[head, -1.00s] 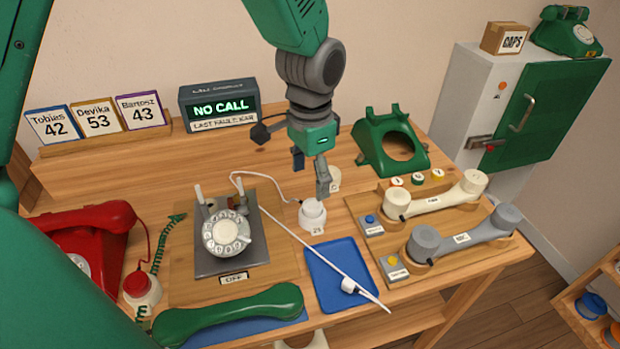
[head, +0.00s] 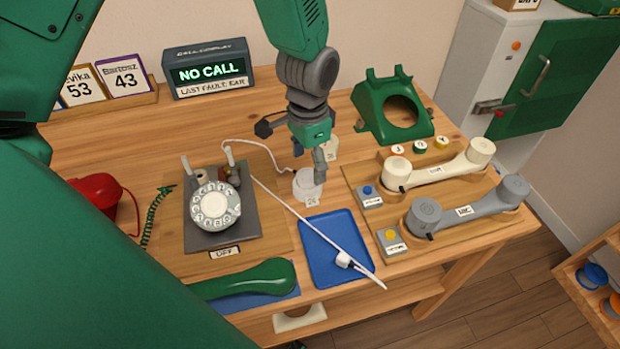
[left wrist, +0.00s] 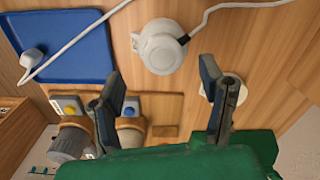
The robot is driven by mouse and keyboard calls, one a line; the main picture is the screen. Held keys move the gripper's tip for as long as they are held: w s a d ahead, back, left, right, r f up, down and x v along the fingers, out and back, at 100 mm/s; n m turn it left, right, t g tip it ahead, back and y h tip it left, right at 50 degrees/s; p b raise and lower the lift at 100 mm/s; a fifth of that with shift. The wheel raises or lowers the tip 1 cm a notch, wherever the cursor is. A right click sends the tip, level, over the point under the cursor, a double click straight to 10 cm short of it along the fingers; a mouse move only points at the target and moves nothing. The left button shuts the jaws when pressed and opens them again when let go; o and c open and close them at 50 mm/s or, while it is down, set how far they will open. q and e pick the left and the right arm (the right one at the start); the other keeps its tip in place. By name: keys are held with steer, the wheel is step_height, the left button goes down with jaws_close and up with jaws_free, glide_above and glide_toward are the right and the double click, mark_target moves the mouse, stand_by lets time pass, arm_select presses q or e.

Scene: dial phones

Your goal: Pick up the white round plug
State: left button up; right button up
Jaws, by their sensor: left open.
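The white round plug (head: 306,188) sits on the wooden table behind the blue tray, with a white cord and a small number tag. In the left wrist view it (left wrist: 160,47) lies just beyond the fingertips, on the table. I cannot tell whether a finger touches the plug. My right gripper is not in view.
A blue tray (head: 323,226) holds a small white plug (head: 344,260) on a cord. A rotary dial unit (head: 214,205) stands left. A green phone body (head: 391,112) stands behind right. White (head: 436,170) and grey (head: 466,211) handsets lie on a board to the right.

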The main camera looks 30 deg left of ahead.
mark_target(309, 174)
arm_select(q)
steer(key=f, duration=0.4)
steer(key=shift+w+a, duration=0.15)
steer(key=shift+a, duration=0.15)
steer(key=shift+a+f, duration=0.15)
steer(key=shift+f, duration=0.1)
steer(key=shift+d+r, duration=0.1)
steer(key=shift+d, duration=0.25)
steer(key=c, duration=1.2)
steer(key=shift+o, duration=0.2)
steer(key=shift+r, duration=0.1)
